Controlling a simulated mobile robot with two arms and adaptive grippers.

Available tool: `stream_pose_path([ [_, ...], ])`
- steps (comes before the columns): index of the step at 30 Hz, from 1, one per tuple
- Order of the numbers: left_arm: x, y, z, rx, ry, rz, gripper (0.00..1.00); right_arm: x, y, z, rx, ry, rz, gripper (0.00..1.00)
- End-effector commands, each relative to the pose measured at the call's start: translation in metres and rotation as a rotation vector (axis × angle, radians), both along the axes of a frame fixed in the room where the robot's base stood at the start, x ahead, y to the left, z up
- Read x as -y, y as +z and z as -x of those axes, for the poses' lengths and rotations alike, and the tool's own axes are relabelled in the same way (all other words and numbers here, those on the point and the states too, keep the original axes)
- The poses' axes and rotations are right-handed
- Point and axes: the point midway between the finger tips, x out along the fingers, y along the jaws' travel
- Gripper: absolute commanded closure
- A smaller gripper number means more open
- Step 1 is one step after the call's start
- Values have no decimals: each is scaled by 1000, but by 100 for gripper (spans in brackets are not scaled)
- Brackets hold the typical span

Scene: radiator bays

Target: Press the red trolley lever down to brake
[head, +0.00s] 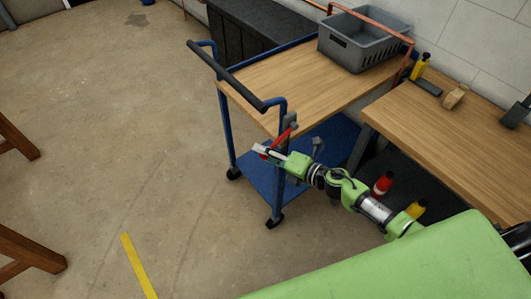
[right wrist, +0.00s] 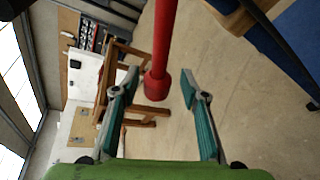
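The trolley (head: 290,82) has a wooden top, a blue frame and a dark push handle. Its red lever (head: 282,137) slants down and left from a grey bracket at the near corner post. My right gripper (head: 264,151) is at the lever's lower end. In the right wrist view, the red lever (right wrist: 163,45) comes in from the top, and its thicker end lies between the open fingers (right wrist: 158,78). Gaps show on both sides, and neither finger visibly touches it. My left gripper is in neither view.
A grey crate (head: 362,42) sits on the trolley's far end. A wooden workbench (head: 450,120) stands to the right, with a red bottle (head: 382,184) below it. Wooden legs (head: 25,255) show at left. The floor left of the trolley is clear.

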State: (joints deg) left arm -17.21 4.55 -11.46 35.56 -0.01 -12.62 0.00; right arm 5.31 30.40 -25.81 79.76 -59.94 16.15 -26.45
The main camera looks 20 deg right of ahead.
Motion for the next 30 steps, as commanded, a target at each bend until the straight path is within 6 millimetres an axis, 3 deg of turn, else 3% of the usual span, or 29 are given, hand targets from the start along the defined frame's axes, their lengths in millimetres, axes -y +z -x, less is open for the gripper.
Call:
stream_pose_path([
  [11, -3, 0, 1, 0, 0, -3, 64, 2, 2, 4, -1, 1, -4, 60],
  [24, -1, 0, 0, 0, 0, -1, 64, 46, 24, 71, -4, 2, -3, 60],
  [30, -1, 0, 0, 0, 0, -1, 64, 60, 31, 90, -2, 0, -4, 60],
])
